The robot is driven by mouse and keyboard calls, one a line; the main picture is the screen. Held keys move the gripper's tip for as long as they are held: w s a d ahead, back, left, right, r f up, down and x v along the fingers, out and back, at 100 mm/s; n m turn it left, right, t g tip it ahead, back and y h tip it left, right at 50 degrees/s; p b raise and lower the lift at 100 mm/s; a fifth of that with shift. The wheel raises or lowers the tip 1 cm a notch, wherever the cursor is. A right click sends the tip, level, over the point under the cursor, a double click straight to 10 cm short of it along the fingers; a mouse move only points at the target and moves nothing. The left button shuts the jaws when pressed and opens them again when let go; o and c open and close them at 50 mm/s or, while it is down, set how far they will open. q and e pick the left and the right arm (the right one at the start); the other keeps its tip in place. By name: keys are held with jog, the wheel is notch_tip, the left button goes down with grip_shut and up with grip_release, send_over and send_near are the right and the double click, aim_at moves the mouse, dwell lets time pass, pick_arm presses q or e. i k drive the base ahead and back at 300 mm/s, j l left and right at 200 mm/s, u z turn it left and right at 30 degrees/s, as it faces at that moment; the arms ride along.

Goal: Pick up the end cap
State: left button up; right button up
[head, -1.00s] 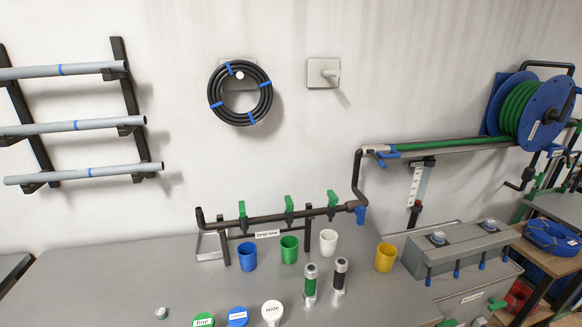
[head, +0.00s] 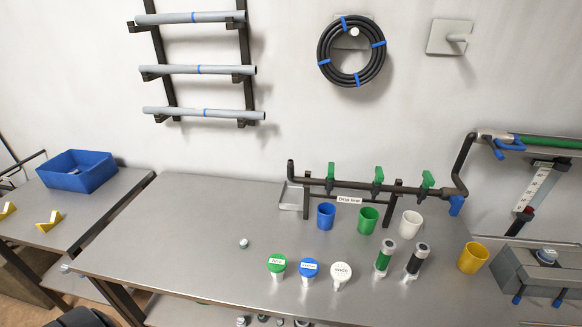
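A small pale grey piece with a dark greenish side, which looks like the end cap (head: 243,243), sits alone on the grey metal bench (head: 180,225), left of the labelled caps. It is too small to make out in detail. Neither of my grippers shows in the head view.
Green (head: 276,264), blue (head: 309,268) and white (head: 341,272) labelled pieces stand to its right. Behind are blue (head: 326,216), green (head: 367,219) and white (head: 411,224) cups and the drip line manifold (head: 340,186). The bench's left part is clear. A blue bin (head: 78,171) stands on the left table.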

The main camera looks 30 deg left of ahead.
aim_at(244, 244)
jog(key=u, duration=1.35)
jog(key=j+z, duration=0.2)
jog(key=z, duration=0.2)
jog(key=k+j+z, duration=0.15)
jog(key=z, duration=0.2)
jog(key=k+j+z, duration=0.1)
jog(key=z, duration=0.3)
jog(key=j, duration=0.1)
